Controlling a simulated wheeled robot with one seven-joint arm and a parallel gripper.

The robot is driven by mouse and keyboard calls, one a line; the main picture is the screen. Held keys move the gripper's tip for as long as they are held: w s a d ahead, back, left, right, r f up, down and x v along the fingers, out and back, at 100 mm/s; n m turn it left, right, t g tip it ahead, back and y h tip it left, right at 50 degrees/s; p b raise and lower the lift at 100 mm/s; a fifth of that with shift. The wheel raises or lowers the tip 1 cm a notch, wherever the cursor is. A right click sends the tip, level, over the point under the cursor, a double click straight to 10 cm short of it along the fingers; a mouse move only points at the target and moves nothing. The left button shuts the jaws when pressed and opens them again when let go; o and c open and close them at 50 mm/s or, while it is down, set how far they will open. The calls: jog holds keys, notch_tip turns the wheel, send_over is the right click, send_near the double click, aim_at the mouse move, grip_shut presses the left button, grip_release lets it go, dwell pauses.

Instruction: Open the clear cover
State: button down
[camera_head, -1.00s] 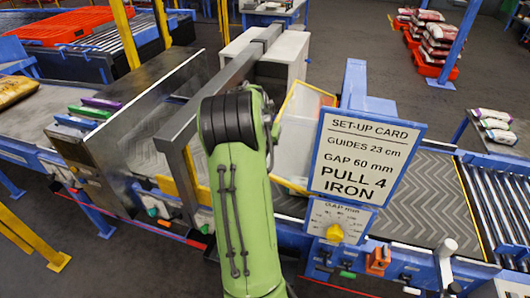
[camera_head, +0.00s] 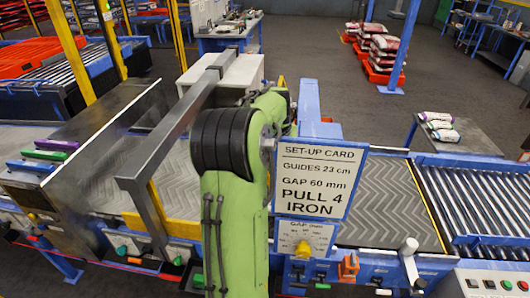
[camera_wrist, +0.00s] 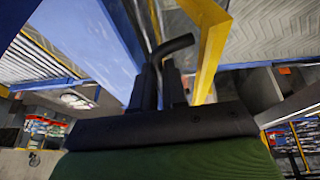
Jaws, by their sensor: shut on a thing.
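In the wrist view my gripper (camera_wrist: 159,88) is shut on a black bent handle (camera_wrist: 175,45) that sticks up between its fingers. A yellow frame edge (camera_wrist: 208,50), which looks like part of the clear cover, runs close beside the handle. In the head view my green arm hides my gripper, the handle and nearly all of the cover. Only a small yellow bit (camera_head: 281,81) shows above the arm. How far the cover stands open cannot be told.
A set-up card (camera_head: 318,181) and the gap dial (camera_head: 303,248) are right of my arm. The patterned belt (camera_head: 390,205) leads to rollers (camera_head: 480,205). A grey metal post and beam (camera_head: 175,130) stand close on the left. Sacks (camera_head: 437,120) lie on a side table.

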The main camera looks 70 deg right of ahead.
jog(key=shift+s+f, duration=0.2)
jog(key=shift+s, duration=0.3)
jog(key=shift+s+f, duration=0.2)
jog(key=shift+s, duration=0.3)
jog(key=shift+a, duration=0.1)
jog(key=c, duration=1.6)
grip_release()
jog(key=o, duration=0.4)
jog(key=shift+w+d, duration=0.15)
jog(key=shift+d, duration=0.1)
jog(key=shift+o, duration=0.2)
notch_tip(320, 180, up, 10)
jog(key=p, duration=0.2)
